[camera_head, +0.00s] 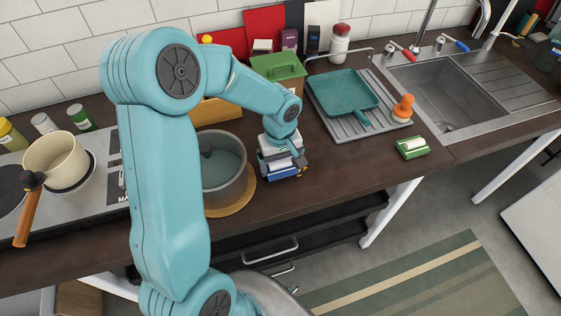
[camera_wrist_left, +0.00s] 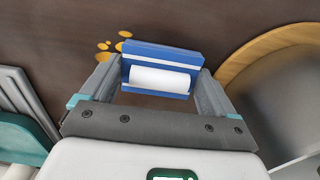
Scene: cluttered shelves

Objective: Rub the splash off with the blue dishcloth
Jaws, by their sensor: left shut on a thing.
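The blue dishcloth (camera_wrist_left: 163,53) is a flat blue piece with a white roll on it. In the left wrist view it sits between the two fingers of my left gripper (camera_wrist_left: 155,80), which is shut on it. In the head view my left gripper (camera_head: 285,163) is low at the dark worktop, right of the grey pot, with the blue cloth (camera_head: 288,172) under it. The splash (camera_wrist_left: 108,46) is several orange spots on the worktop, just left of the cloth in the left wrist view. In the head view I cannot make out the splash. My right gripper is not in view.
A grey pot (camera_head: 222,170) on a round wooden board (camera_head: 232,207) stands close left of the gripper. A teal pan (camera_head: 342,92) lies on a grey drainer to the right. A green cloth with a white roll (camera_head: 412,147) lies near the front edge. Worktop between is clear.

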